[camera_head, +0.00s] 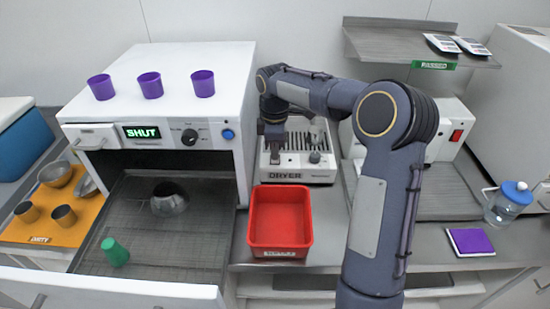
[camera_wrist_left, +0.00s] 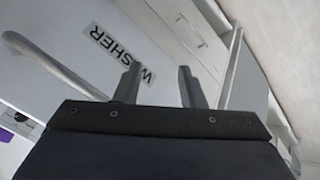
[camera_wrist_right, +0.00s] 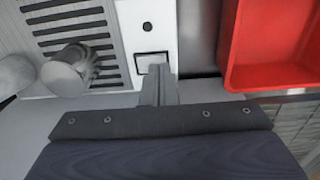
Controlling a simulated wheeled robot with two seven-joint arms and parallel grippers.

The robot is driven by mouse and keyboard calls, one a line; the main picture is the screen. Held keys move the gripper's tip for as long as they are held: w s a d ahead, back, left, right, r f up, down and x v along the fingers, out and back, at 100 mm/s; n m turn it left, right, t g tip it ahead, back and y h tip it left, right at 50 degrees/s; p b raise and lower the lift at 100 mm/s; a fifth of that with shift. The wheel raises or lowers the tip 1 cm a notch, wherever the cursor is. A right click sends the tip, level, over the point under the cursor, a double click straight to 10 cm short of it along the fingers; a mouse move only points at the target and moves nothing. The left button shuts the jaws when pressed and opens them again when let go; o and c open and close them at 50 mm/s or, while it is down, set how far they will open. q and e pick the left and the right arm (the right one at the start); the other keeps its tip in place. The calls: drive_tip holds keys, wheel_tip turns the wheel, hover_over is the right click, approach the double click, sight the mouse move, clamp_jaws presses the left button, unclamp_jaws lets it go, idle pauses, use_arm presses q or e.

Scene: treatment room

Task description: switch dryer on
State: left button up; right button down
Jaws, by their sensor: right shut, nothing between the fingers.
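The dryer (camera_head: 322,174) is a low white unit with a slotted top, at the back middle of the counter in the head view. In the right wrist view its slotted top (camera_wrist_right: 104,50) lies at left, beside a white panel with a black round spot and a pale, dark-framed rectangular switch (camera_wrist_right: 152,58). My right gripper (camera_head: 272,136) is over the dryer's left part. Its closed fingertips (camera_wrist_right: 158,72) are at the switch's lower edge in the right wrist view; I cannot tell if they touch. My left gripper (camera_wrist_left: 158,78) is open and empty, facing the washer's label (camera_wrist_left: 118,52).
A red bin (camera_head: 281,244) stands in front of the dryer. The white washer (camera_head: 190,75) with purple cups on top is at left, with its tray pulled out. A grey round-ended piece (camera_wrist_right: 64,76) stands on the dryer top. A machine with a red switch (camera_head: 456,135) is at right.

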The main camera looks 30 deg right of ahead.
drive_tip(key=shift+f+b, duration=0.3)
drive_tip(key=shift+f, duration=0.25)
drive_tip(key=shift+r, duration=0.1)
wheel_tip(320, 180, up, 7)
drive_tip(key=p, duration=0.6)
drive_tip(key=shift+p, duration=0.4)
